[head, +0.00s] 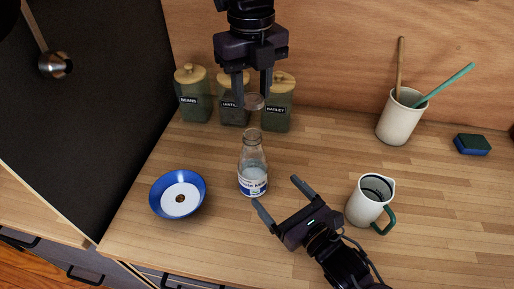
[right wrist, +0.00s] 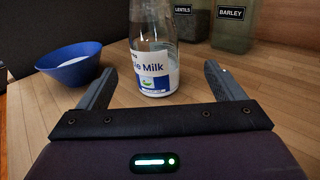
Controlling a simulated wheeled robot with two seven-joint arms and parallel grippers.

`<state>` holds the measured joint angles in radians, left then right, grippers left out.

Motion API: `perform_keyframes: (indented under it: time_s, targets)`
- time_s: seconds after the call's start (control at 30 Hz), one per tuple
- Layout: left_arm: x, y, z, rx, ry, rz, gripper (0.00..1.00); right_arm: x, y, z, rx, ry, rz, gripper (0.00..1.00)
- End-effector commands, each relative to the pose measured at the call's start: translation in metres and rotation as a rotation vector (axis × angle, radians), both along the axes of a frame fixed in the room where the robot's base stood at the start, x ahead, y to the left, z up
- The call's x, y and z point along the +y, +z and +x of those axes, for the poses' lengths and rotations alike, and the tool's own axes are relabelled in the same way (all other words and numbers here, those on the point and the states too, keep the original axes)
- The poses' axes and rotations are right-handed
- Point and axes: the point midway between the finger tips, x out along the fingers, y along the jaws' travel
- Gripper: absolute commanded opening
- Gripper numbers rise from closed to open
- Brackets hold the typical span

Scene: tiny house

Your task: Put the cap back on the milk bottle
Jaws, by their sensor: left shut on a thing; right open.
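The clear glass milk bottle (head: 253,165) with a white and blue label stands upright and uncapped on the wooden counter. It also shows in the right wrist view (right wrist: 153,50), its top cut off by the frame. My left gripper (head: 254,97) points down above and behind the bottle's mouth. It is shut on the cap (head: 254,102), a small greyish disc held apart from the bottle in the picture. My right gripper (head: 277,194) is open and empty, its fingers low over the counter in front of the bottle. In the right wrist view the bottle stands beyond and between the two fingertips (right wrist: 162,82).
A blue bowl (head: 156,196) sits left of the bottle. Green canisters with wooden lids (head: 194,102) line the back. A white jug (head: 364,203) with a green handle stands right of my right gripper. A utensil cup (head: 397,122) and blue sponge (head: 472,145) are farther right.

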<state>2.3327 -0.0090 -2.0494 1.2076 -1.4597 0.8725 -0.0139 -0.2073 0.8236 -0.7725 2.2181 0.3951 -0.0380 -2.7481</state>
Motion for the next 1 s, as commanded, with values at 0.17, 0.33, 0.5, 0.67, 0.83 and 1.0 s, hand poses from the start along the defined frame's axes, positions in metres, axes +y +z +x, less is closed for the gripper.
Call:
perform_keyframes:
  time_s: [0.17, 0.33, 0.5, 0.67, 0.83, 1.0]
  targets:
    - [0.000, 0.001, 0.000, 0.000, -0.001, 0.000, 0.17, 0.001, 0.000, -0.001, 0.002, 0.001, 0.001, 0.88]
    - [0.000, 0.001, 0.000, 0.000, -0.001, 0.000, 0.17, 0.000, 0.000, 0.000, 0.001, 0.001, 0.001, 0.88]
    - [0.000, 0.000, 0.000, 0.000, 0.000, 0.000, 0.17, 0.005, 0.000, 0.007, -0.001, 0.000, 0.002, 0.88]
    - [0.000, 0.000, 0.000, 0.000, 0.000, 0.000, 0.17, 0.019, 0.002, 0.028, -0.004, 0.000, 0.005, 0.88]
    - [0.000, 0.000, 0.000, 0.000, 0.000, 0.000, 0.17, 0.038, 0.001, 0.056, -0.003, -0.001, 0.004, 0.88]
    - [0.000, 0.000, 0.000, 0.000, 0.000, 0.000, 0.17, 0.054, 0.001, 0.080, -0.001, 0.000, 0.003, 0.88]
